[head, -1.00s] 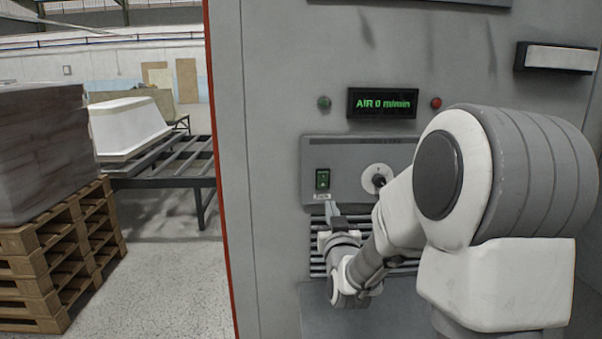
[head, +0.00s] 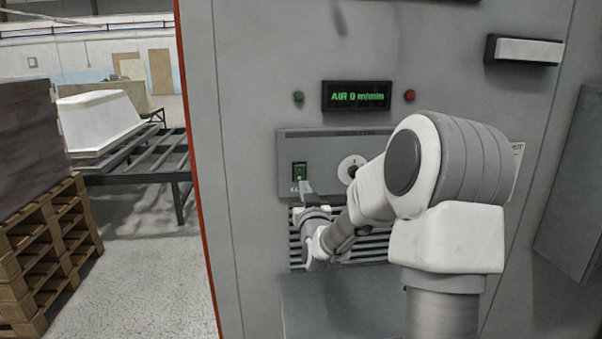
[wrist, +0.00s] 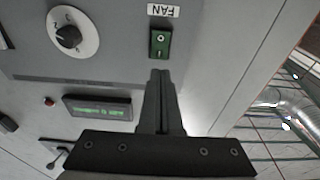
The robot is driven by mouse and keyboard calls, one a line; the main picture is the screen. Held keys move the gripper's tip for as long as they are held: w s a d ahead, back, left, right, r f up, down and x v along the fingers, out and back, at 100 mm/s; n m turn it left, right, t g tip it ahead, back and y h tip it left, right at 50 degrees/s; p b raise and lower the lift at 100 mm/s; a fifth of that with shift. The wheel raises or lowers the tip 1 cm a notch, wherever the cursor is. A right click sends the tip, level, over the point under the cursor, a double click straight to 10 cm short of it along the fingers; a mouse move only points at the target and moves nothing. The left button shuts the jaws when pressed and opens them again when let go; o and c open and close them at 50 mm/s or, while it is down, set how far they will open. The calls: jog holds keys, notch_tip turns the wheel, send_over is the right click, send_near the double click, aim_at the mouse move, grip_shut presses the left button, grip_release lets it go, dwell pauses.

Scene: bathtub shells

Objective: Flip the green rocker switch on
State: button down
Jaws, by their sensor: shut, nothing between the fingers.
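The green rocker switch (head: 299,170) is on the left of a grey control panel (head: 330,143) in the head view. In the wrist view the switch (wrist: 160,43) is just beyond my fingertips, beside an upside-down FAN label (wrist: 163,11). My gripper (head: 305,185) has its fingers together and empty, pointing at the panel at the switch's lower end. In the wrist view the tips of my gripper (wrist: 160,72) line up with the switch; I cannot tell whether they touch it. The switch's tilt is too small to read.
A dial (head: 351,168) sits right of the switch, partly behind my arm. The display (head: 357,96) above reads "AIR 0 m/min", between a green button (head: 298,96) and a red one (head: 409,95). Grey slats (head: 375,248) lie below. Pallets (head: 50,250) stand at the left.

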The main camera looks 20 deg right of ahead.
aim_at(299, 169)
jog(key=p+x, duration=0.1)
jog(key=x, duration=0.6)
jog(key=shift+w, duration=0.1)
jog(key=shift+r, duration=0.1)
jog(key=shift+w+r+p, duration=0.15)
jog(key=shift+p, duration=0.15)
jog(key=shift+d, duration=0.1)
